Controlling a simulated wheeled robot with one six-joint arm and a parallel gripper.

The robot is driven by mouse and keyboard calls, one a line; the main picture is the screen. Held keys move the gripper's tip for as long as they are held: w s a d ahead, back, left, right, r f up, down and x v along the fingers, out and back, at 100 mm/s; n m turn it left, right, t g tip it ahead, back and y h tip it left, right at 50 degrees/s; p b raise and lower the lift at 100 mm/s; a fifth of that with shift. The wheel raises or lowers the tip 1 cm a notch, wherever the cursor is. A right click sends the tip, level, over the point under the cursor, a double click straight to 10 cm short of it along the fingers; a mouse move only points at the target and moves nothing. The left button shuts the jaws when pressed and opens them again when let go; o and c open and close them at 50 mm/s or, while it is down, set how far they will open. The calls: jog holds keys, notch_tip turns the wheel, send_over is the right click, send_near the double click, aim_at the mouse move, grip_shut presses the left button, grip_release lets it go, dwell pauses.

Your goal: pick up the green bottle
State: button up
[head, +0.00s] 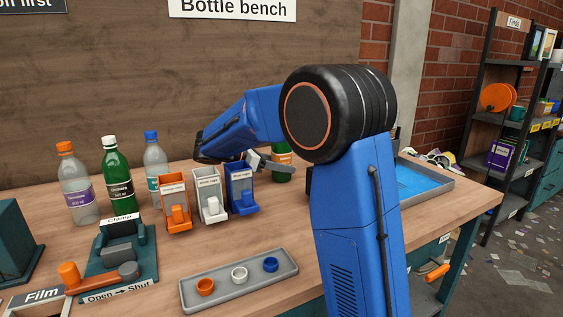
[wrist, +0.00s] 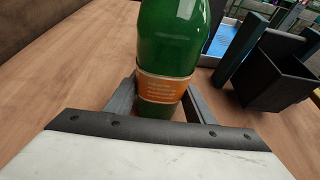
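A green bottle with an orange label (wrist: 162,88) stands between the two fingers of my gripper (wrist: 163,90) in the wrist view. Its top is cut off by the frame edge. The fingers lie close along both sides of it; whether they press on it I cannot tell. In the head view this bottle (head: 282,175) is mostly hidden behind my arm and a finger. A second green bottle, with a white cap and dark label (head: 119,180), stands at the left of the bench.
Clear bottles with an orange cap (head: 78,188) and a blue cap (head: 155,165) flank the second green bottle. Orange, white and blue dispensers (head: 211,195) stand left of my gripper. A grey tray of small cups (head: 240,291) lies in front. A dark open box (wrist: 277,80) is at right in the wrist view.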

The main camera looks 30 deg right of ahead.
jog(key=c, duration=0.4)
jog(key=shift+r, duration=0.2)
jog(key=s+r, duration=0.5)
jog(key=r, duration=0.6)
jog(key=s+r, duration=0.5)
jog(key=r, duration=0.7)
jog(key=shift+r, duration=0.3)
